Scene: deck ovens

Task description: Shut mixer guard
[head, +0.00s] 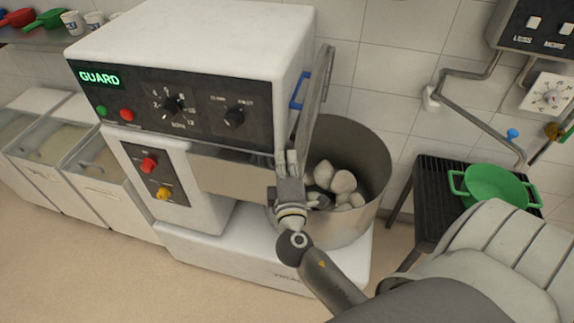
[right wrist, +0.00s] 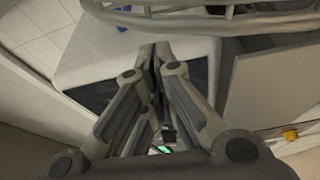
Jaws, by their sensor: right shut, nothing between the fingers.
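The mixer (head: 190,40) is a white machine with a lit green GUARD sign (head: 99,78). A blue handle (head: 299,91) is on the guard's left side. My right gripper (head: 288,157) is shut and empty, in front of the bowl's left side and below the guard. In the right wrist view its closed fingers (right wrist: 162,50) point towards the guard's curved rim (right wrist: 215,22), with a gap I cannot judge. My left gripper is out of view.
Pale lumps (head: 335,182) lie in the bowl. A green pot (head: 495,187) stands on a black rack (head: 437,180) at the right. Bins (head: 110,190) line the left. A wall control box (head: 540,28) and pipes are at the upper right.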

